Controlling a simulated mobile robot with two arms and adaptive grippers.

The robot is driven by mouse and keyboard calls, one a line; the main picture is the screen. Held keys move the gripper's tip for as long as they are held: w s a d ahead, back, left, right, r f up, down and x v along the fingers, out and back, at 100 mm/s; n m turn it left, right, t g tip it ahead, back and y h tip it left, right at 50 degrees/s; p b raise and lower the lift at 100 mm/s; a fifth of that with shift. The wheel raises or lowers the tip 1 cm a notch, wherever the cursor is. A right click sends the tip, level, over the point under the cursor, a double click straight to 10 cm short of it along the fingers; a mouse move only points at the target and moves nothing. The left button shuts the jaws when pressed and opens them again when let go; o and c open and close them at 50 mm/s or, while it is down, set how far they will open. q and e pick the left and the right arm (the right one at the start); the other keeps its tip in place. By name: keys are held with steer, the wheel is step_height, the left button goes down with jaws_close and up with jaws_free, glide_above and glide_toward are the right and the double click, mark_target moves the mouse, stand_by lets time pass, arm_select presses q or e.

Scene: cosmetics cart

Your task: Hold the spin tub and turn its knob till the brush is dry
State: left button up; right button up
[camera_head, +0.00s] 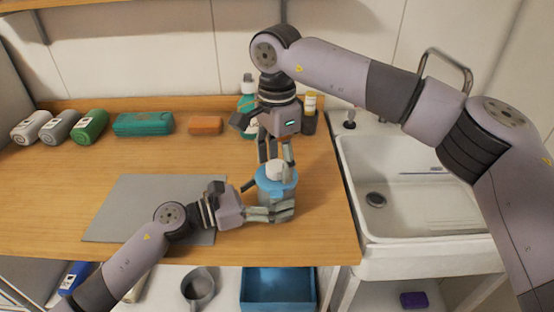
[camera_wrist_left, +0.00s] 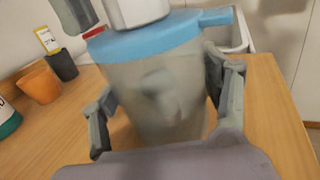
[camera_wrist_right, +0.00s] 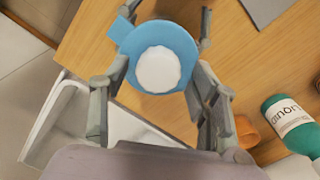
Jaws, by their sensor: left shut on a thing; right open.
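The spin tub (camera_head: 273,195) stands on the wooden counter, a cloudy clear body with a blue lid and a white knob (camera_head: 275,171) on top. In the left wrist view the tub (camera_wrist_left: 160,95) sits between my left fingers. My left gripper (camera_head: 283,212) is shut on the tub's body from the left side. My right gripper (camera_head: 276,152) points down from above and is open, its fingers on either side of the knob. In the right wrist view the white knob (camera_wrist_right: 158,69) shows between the spread fingers.
A grey mat (camera_head: 125,200) lies on the counter at left. Rolled towels (camera_head: 90,125), a teal case (camera_head: 144,124) and an orange block (camera_head: 206,125) line the back. A green bottle (camera_wrist_right: 289,122) and an orange cup (camera_wrist_left: 39,84) stand behind the tub. A sink (camera_head: 400,190) is at right.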

mark_target(277, 164)
steer(key=shift+r, duration=0.1)
step_height(277, 164, up, 12)
stand_by(0.5)
stand_by(0.9)
arm_select(q)
steer(key=o, duration=1.5)
steer(key=shift+a, duration=0.15)
